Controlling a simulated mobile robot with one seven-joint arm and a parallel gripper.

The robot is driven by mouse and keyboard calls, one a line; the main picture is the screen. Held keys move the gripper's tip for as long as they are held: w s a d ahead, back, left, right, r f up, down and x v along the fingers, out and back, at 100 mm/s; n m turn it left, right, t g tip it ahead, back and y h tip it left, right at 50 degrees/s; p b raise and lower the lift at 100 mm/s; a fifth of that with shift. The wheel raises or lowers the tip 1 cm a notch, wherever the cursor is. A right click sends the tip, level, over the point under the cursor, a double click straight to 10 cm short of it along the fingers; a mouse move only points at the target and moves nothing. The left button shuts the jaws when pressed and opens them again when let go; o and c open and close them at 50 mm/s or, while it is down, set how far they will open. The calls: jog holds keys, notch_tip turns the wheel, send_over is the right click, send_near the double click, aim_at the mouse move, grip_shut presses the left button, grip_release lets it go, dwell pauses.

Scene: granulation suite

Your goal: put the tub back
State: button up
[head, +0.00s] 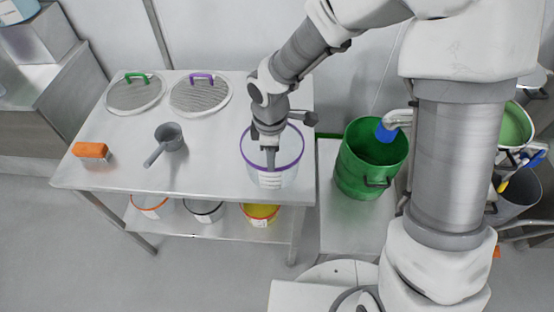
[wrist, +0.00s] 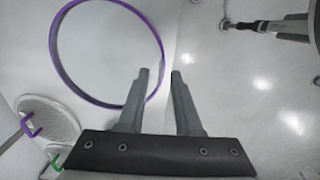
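A translucent tub with a purple rim (head: 283,178) stands upright on the steel table near its front right corner. A white label shows on its front. Its round purple rim fills the upper left of the wrist view (wrist: 105,50). My gripper (head: 270,162) points down at the tub, its fingers showing inside the rim's outline in the head view. In the wrist view my gripper (wrist: 160,71) has its two fingers apart. A stretch of the purple rim shows between them, with space visible, and runs behind the left finger. The exact finger depth is unclear.
The steel table (head: 215,150) also holds a grey scoop (head: 170,137), an orange block (head: 91,150), and green-handled (head: 134,95) and purple-handled (head: 200,97) sieve lids. Several tubs, one with yellow contents (head: 261,213), sit on the lower shelf. A green bin (head: 358,170) stands right.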

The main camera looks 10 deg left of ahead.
jog(key=shift+d+r, duration=0.1)
jog(key=shift+r, duration=0.2)
jog(key=s+d+r+m+t, duration=0.2)
jog(key=d+r+m, duration=0.4)
jog(key=d+r, duration=0.3)
jog(key=s+d+r+m+t, duration=0.1)
jog(key=s+d+r+m, duration=0.2)
jog(key=d+r+m, duration=0.55)
jog(key=s+d+r+m+t, duration=0.2)
jog(key=s+d+r+m, duration=0.1)
jog(key=s, duration=0.4)
notch_tip(320, 180, up, 3)
jog(key=shift+s+f+m, duration=0.1)
jog(key=shift+s+m, duration=0.05)
jog(key=shift+m, duration=0.4)
jog(key=shift+o, duration=1.2)
